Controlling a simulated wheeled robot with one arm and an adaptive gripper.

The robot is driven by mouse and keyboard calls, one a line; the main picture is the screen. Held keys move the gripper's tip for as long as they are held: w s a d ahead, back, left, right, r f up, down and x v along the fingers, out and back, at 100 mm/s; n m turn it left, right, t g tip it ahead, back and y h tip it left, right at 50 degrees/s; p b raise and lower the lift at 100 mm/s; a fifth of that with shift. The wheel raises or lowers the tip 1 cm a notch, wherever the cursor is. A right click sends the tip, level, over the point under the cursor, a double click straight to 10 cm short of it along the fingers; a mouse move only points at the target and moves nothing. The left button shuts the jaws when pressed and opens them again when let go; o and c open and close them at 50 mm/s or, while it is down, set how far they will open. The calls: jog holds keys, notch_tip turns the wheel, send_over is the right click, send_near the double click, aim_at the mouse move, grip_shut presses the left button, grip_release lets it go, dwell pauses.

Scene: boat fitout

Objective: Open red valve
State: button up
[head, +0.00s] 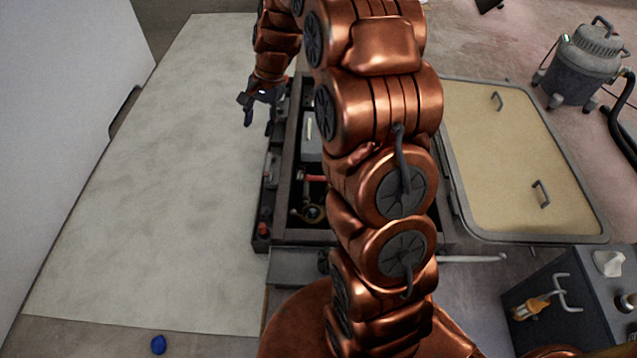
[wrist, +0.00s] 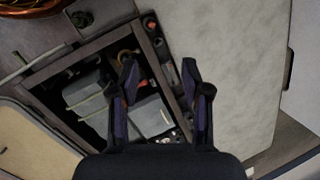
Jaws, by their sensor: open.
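A small red handle (head: 314,177), which may be the red valve, shows inside the dark open hatch box (head: 289,160), near brass-coloured fittings (head: 312,213). My arm hides the box's right part. A second small red piece (head: 263,229) sits at the box's lower left corner; I cannot tell what it is. My gripper (head: 259,117) is open and empty, above the box's left edge and farther back than the red handle. In the wrist view, my gripper (wrist: 160,68) shows its fingers apart over the hatch box, with a brass-coloured fitting (wrist: 124,56) beyond the left finger.
Grey box-shaped units (wrist: 88,92) fill part of the hatch. A pale panel (head: 190,150) lies left of it. A hatch lid (head: 515,150) with handles lies right. A blue object (head: 158,344) lies at the front.

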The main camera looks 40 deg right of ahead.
jog(key=w+d+f+m+t+b, duration=0.1)
jog(key=w+d+f+m+b, duration=0.2)
jog(key=f, duration=0.4)
jog(key=w+d+f+m+b, duration=0.1)
jog(key=w+d+f+b, duration=0.2)
jog(key=w+d+f, duration=0.35)
jog(key=m+t+h+b, duration=0.1)
jog(key=m+t+b, duration=0.2)
jog(key=m+b, duration=0.95)
send_near(317, 178)
notch_tip(317, 178, down, 2)
jog(key=w+n+b, duration=0.1)
jog(key=n+b, duration=0.2)
jog(key=shift+b+x, duration=1.2)
jog(key=shift+x, duration=2.2)
jog(key=shift+a, duration=0.1)
grip_shut()
